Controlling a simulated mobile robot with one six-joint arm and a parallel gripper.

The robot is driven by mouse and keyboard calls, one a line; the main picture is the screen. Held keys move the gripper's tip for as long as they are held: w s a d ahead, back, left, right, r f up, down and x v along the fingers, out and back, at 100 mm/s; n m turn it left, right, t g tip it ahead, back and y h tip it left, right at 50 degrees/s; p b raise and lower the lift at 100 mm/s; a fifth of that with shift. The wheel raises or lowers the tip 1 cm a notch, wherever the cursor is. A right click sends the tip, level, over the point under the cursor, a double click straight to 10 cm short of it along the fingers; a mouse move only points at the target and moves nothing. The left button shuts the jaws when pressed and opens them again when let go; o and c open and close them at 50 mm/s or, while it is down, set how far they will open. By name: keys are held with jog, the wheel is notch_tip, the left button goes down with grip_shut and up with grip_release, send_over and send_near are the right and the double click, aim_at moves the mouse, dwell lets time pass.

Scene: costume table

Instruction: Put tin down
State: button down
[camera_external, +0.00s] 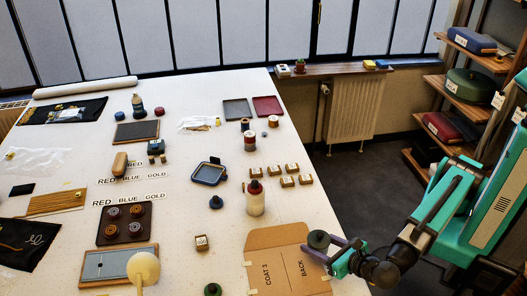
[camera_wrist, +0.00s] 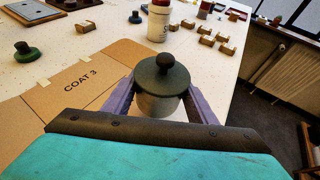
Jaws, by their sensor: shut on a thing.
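The tin (camera_wrist: 158,104) is a small round grey pot with a dark green knobbed lid (camera_wrist: 160,76). My gripper (camera_wrist: 161,98) is shut on it, with one purple finger on each side. In the external view the tin (camera_external: 318,239) shows as a dark disc in my gripper (camera_external: 328,249), at the right edge of the cardboard pattern marked COAT 3 and BACK (camera_external: 285,262). The tin looks upright in the wrist view. Its underside is hidden, so I cannot tell whether it touches the surface.
A white bottle with a dark red top (camera_external: 255,201) stands beyond the cardboard. Several small wooden blocks (camera_external: 289,181) lie behind it. A dark green knobbed piece (camera_external: 212,290) is left of the cardboard. The white table (camera_external: 225,265) has bare space between these; its right edge is close.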

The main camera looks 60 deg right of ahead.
jog(key=shift+w+a, duration=0.3)
jog(key=shift+a, duration=0.1)
jog(key=shift+w+a+f, duration=0.15)
jog(key=shift+f+p, duration=0.4)
jog(key=shift+f, duration=1.2)
jog(key=shift+f, duration=0.1)
jog(key=c, duration=0.8)
grip_release()
jog(key=shift+f, duration=0.1)
jog(key=shift+o, duration=0.2)
jog(key=b+v, duration=0.2)
jog(key=v, duration=1)
